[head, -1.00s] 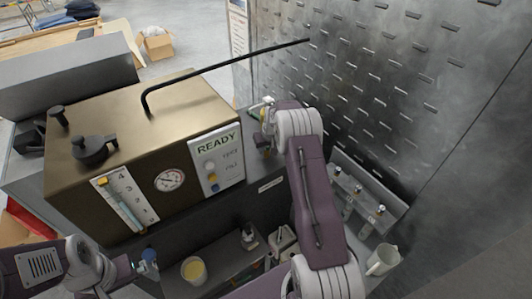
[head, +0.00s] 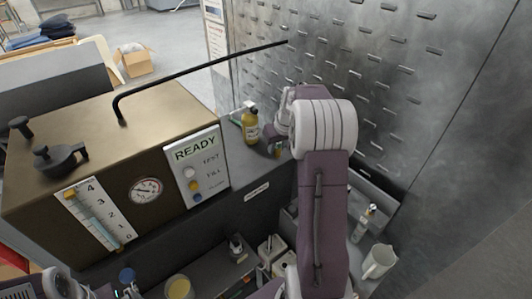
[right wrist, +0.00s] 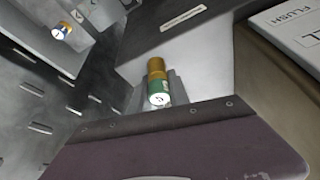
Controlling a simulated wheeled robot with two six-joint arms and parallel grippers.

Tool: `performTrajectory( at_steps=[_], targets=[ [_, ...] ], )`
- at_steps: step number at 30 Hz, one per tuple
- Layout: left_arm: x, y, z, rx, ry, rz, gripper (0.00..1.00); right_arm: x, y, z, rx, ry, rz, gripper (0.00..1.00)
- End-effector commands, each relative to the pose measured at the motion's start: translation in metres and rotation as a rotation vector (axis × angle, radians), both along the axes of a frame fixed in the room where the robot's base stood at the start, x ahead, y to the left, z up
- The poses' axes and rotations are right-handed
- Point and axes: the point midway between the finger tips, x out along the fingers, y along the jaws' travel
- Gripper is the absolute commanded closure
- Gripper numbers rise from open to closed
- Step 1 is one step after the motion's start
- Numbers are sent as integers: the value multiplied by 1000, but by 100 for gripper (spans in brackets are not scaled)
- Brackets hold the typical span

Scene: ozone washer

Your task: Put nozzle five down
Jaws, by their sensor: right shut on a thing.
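My right gripper (head: 279,146) is shut on a small nozzle, held near the ledge right of the brown washer cabinet. In the right wrist view the nozzle (right wrist: 157,82) has a brass body, a green band and a white end face with a dark mark resembling a 5. A rack (head: 385,203) by the perforated wall holds a nozzle (head: 371,209); my right arm hides part of the rack. The right wrist view also shows a blue-banded nozzle (right wrist: 62,30) at upper left. My left gripper (head: 128,288) is at the lower left, its jaws unclear.
A yellow bottle (head: 250,127) stands on the ledge left of my right gripper. The cabinet (head: 90,130) has a READY panel (head: 196,165) and a black bent pipe (head: 200,70) above it. A white mug (head: 378,262) stands at lower right. A yellow-filled cup (head: 179,287) is lower down.

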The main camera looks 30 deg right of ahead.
Motion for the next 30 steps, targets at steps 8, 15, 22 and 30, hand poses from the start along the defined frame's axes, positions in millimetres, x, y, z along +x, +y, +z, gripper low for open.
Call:
performTrajectory(
  at_steps=[8,15,22,30],
  targets=[
    [0,0,19,0,0,0,0,36,21,-21,2,6,5,100],
    [0,0,41,0,0,0,0,90,48,-58,0,1,2,100],
    [0,0,43,0,0,0,0,104,55,-71,0,-1,-1,100],
    [0,0,60,0,0,0,0,103,55,-106,1,2,-2,100]
  ],
)
